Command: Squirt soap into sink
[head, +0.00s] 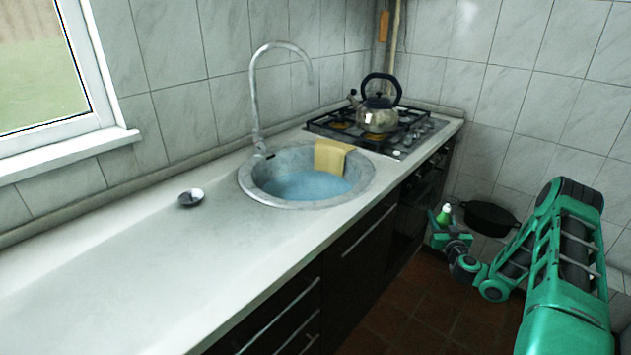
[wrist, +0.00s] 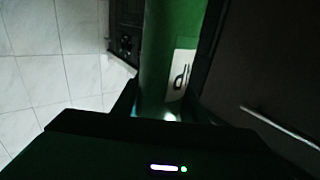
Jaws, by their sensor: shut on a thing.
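The round grey sink (head: 258,189) is set in the white counter and holds bluish water. A yellow cloth (head: 333,157) hangs over its back right rim. My gripper (head: 447,226) is to the right of the counter, past its front edge and apart from the sink. It is shut on a green soap bottle (head: 444,214) with a white top. In the wrist view the green bottle (wrist: 168,60), with a white label, stands between the dark fingers. The bottle's lower part is hidden by the gripper.
A tall curved faucet (head: 257,95) rises behind the sink. A kettle (head: 378,117) stands on the gas stove (head: 412,135) beyond it. A black pan (head: 490,217) is near the right wall. The left counter is mostly clear.

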